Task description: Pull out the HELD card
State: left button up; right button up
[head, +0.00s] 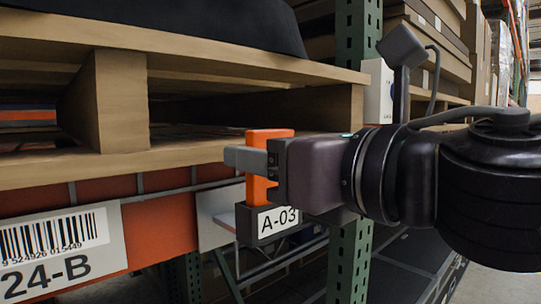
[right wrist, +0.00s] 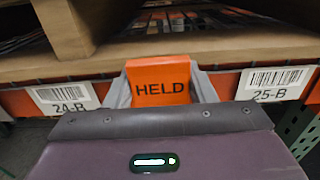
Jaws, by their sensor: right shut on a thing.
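The orange HELD card (head: 262,189) stands upright at the front of the rack beam, its lower end at the dark holder labelled A-03 (head: 277,222). In the right wrist view the card (right wrist: 160,82) shows its black HELD lettering facing me. My right gripper (head: 246,160) comes in from the right and is shut on the card, with one grey finger on each side of it in the wrist view. The card's middle is partly hidden by the gripper in the head view. How deep the card sits in the holder I cannot tell. My left gripper is not in view.
A wooden pallet (head: 100,168) rests just above and behind the card, on the orange rack beam (head: 160,229). Labels 24-B (right wrist: 64,97) and 25-B (right wrist: 274,84) flank the card. A green rack upright (head: 350,262) stands close behind my right gripper.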

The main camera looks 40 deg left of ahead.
jog(key=shift+r+p, duration=1.35)
jog(key=shift+r, duration=0.8)
jog(key=shift+d, duration=0.1)
jog(key=shift+d+b, duration=0.35)
jog(key=shift+d, duration=0.15)
jog(key=d+b, duration=0.3)
jog(key=d, duration=0.6)
jog(key=shift+s, duration=0.45)
jog(key=shift+a, duration=0.1)
